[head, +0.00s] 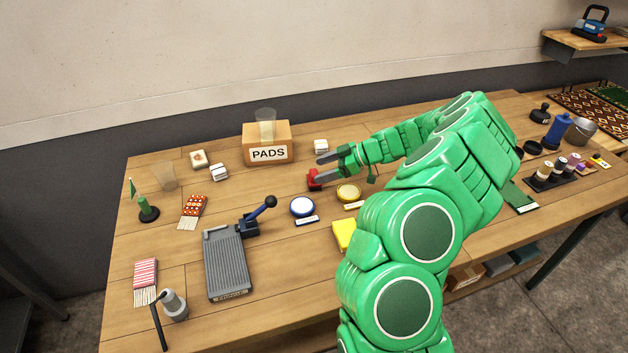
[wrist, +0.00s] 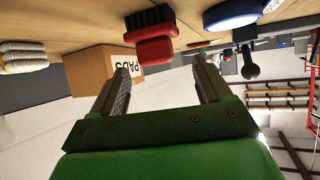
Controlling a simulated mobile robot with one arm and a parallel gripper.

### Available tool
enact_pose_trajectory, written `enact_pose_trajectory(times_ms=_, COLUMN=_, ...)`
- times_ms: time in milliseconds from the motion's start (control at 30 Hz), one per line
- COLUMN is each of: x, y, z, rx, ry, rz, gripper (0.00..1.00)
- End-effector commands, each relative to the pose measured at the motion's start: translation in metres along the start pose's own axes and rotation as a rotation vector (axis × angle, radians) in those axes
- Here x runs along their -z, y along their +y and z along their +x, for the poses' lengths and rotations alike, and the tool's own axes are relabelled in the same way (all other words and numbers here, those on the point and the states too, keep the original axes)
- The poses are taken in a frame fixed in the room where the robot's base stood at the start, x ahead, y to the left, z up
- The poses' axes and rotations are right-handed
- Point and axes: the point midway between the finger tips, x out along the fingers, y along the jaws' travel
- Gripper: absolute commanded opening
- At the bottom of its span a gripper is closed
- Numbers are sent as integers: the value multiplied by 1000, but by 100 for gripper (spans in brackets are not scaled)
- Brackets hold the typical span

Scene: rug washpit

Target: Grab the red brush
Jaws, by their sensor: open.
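The red brush (head: 314,180) lies on the wooden table, near the middle, in front of and to the right of the cardboard box marked PADS. In the wrist view the red brush (wrist: 153,38) shows its red body and dark bristles, at the top just beyond the fingertips. My gripper (head: 326,166) is close to the brush, its two fingers pointing left. In the wrist view my gripper (wrist: 160,64) has its fingers wide apart with nothing between them. I cannot tell whether a finger touches the brush.
The PADS box (head: 267,142) with a clear cup stands behind. A white-and-blue round dish (head: 302,207) and a yellow round dish (head: 348,193) are close in front. A grey press-like tool (head: 228,262) with a blue lever stands at the front left. A yellow block (head: 343,235) is partly hidden by my arm.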

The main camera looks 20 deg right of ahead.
Motion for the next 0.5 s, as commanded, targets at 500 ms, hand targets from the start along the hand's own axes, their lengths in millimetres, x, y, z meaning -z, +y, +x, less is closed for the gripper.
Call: enact_pose_trajectory(times_ms=500, x=-4, y=3, z=39, rx=2, ry=1, rz=1, gripper=77)
